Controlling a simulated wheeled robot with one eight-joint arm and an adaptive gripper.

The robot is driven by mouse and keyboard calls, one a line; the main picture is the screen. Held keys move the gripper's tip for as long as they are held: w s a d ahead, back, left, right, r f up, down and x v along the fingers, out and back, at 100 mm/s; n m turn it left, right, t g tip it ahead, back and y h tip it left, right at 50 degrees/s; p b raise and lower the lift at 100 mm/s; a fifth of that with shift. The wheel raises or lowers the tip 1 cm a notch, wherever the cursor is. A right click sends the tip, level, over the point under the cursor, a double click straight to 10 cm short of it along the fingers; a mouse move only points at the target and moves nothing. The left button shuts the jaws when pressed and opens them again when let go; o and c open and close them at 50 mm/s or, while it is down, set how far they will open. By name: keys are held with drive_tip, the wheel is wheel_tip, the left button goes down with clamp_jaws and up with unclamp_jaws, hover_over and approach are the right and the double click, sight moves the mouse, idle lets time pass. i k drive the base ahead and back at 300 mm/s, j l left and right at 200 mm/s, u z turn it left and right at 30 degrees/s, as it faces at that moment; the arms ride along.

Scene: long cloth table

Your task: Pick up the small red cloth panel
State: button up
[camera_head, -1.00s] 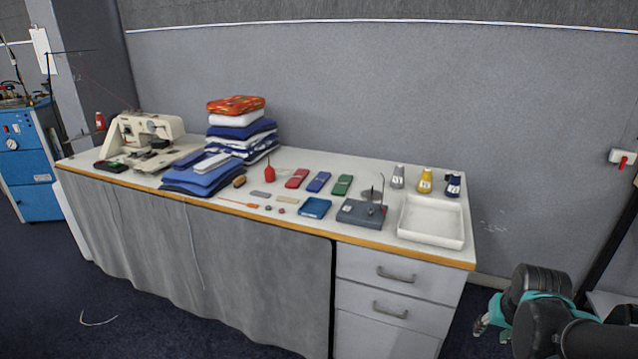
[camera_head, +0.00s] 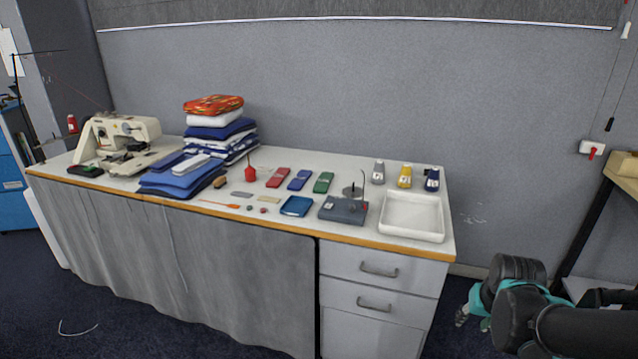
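The small red cloth panel (camera_head: 278,177) lies flat on the long table (camera_head: 345,158), left of a blue panel (camera_head: 299,180) and a green panel (camera_head: 323,182). A red oil-can-like item (camera_head: 251,173) stands just to its left. My arm is at the lower right, beyond the table's right end. My gripper (camera_head: 468,312) seems to be partly visible low behind the dark arm links, well away from the red panel. Its fingers are too small and covered to tell whether they are open.
A white tray (camera_head: 412,236) and a grey device with a thin upright rod (camera_head: 343,210) stand on the right part of the table. Spools stand behind them. Folded cloth stacks (camera_head: 215,135) and a sewing machine (camera_head: 118,140) fill the left.

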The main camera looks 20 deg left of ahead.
sight(280, 174)
drive_tip(key=i+j, duration=0.1)
drive_tip(key=j, duration=0.3)
drive_tip(key=j+u, duration=0.1)
drive_tip(key=j, duration=0.35)
drive_tip(key=i+j+u, duration=0.1)
drive_tip(key=j, duration=0.3)
drive_tip(key=i+j, duration=0.15)
drive_tip(key=j, duration=0.25)
